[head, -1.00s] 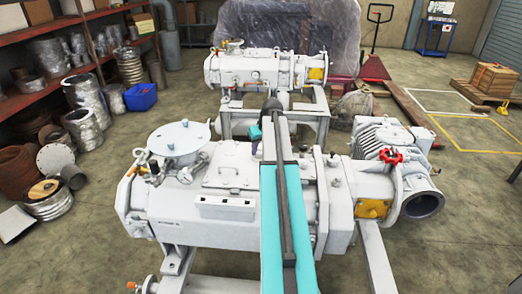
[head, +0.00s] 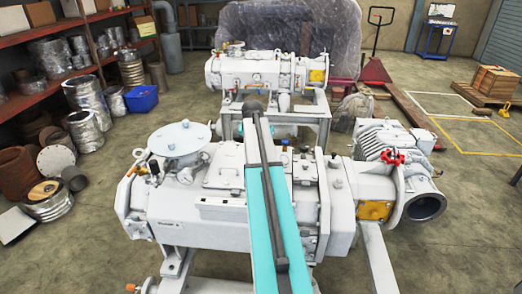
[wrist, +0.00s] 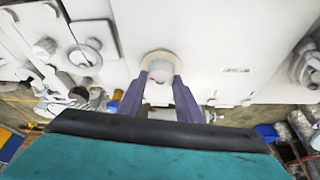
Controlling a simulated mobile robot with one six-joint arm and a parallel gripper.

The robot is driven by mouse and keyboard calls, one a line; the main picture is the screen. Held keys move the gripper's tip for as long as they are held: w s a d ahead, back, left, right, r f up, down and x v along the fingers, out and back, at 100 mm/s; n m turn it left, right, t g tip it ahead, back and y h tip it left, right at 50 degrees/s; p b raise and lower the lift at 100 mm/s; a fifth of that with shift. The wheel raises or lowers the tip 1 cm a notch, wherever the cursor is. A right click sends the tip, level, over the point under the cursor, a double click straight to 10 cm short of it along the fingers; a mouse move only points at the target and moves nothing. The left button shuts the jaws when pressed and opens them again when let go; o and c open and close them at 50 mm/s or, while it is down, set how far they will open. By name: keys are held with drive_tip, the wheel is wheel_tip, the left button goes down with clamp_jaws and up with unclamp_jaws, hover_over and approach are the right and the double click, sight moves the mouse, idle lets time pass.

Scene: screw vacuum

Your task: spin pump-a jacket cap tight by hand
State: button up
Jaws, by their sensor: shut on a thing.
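In the wrist view, a round pale cap (wrist: 160,62) sits on a white pump housing (wrist: 225,45). The two purple fingers of my gripper (wrist: 160,79) reach up to the cap, one on each side, and are shut on it. A small red mark shows near the cap's lower edge. The fingertips partly cover the cap's sides, so its thread and seating are hidden. In the head view, my teal arm crosses the near white pump (head: 185,228) and hides the cap. I cannot tell from any label which pump is pump-a.
A second white pump (head: 265,72) stands behind on a frame. A red valve handle (head: 393,157) is at the near pump's right end. Shelves with metal parts line the left, and a blue bin (head: 141,98) stands by them.

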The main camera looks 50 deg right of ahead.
drive_tip(key=shift+w+r+m, duration=0.15)
drive_tip(key=shift+w+m, duration=0.1)
drive_tip(key=shift+m, duration=0.35)
drive_tip(key=o, duration=1)
drive_tip(key=shift+o, duration=0.3)
drive_tip(key=shift+s, duration=0.1)
drive_tip(key=b+v, duration=0.2)
drive_tip(key=v, duration=1.1)
drive_tip(key=shift+w+a+r+b, duration=0.2)
drive_tip(key=shift+a+r+b, duration=0.1)
drive_tip(key=shift+b, duration=0.1)
